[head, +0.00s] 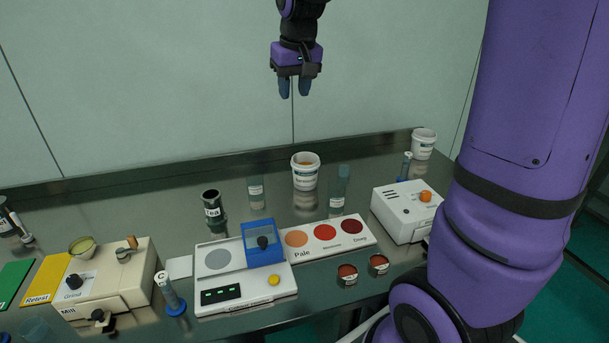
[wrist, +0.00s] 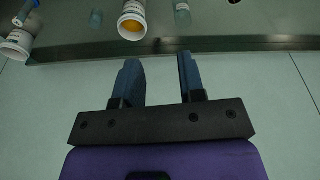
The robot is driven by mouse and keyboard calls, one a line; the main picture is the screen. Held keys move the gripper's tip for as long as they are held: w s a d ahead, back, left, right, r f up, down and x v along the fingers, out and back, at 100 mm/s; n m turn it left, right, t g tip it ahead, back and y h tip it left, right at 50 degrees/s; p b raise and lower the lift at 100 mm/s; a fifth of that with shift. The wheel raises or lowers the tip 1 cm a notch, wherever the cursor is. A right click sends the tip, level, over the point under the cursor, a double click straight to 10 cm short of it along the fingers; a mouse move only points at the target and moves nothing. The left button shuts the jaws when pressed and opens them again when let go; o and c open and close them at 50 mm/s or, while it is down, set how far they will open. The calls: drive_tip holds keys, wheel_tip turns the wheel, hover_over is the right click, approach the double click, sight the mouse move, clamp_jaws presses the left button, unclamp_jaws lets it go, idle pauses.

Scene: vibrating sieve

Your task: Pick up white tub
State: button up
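A white tub (head: 305,177) with a label and orange contents stands upright near the back middle of the steel bench. It also shows at the top of the wrist view (wrist: 133,9). A second white tub (head: 424,147) stands at the back right corner, and it shows at the left edge of the wrist view (wrist: 15,45). My gripper (head: 294,88) is raised in front of the wall, well above the bench and apart from both tubs. Its two blue fingers, also in the wrist view (wrist: 160,68), point down, spread and empty.
Clear jars (head: 256,190) and (head: 339,188) flank the middle tub. In front are a dark cup (head: 212,207), a scale (head: 245,290), a colour card (head: 352,232) and red pots. A mill (head: 135,277) is left; a white box (head: 396,218) is right. A wall rises behind.

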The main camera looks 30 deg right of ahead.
drive_tip(key=w+d+f+g, duration=0.2)
drive_tip(key=w+d+f, duration=0.3)
drive_tip(key=w+f, duration=0.6)
drive_tip(key=m, duration=0.1)
approach(294, 166)
drive_tip(key=shift+g, duration=0.4)
drive_tip(key=shift+w+d+f, duration=0.15)
drive_tip(key=shift+w+f, duration=0.15)
drive_tip(key=shift+f, duration=1.45)
drive_tip(key=shift+w+d+f, duration=0.15)
drive_tip(key=shift+w+f, duration=0.1)
drive_tip(key=shift+f, duration=1.55)
drive_tip(key=shift+w+d+f, duration=0.15)
drive_tip(key=shift+w+f, duration=0.15)
drive_tip(key=shift+f, duration=1.45)
drive_tip(key=shift+c, duration=0.5)
clamp_jaws()
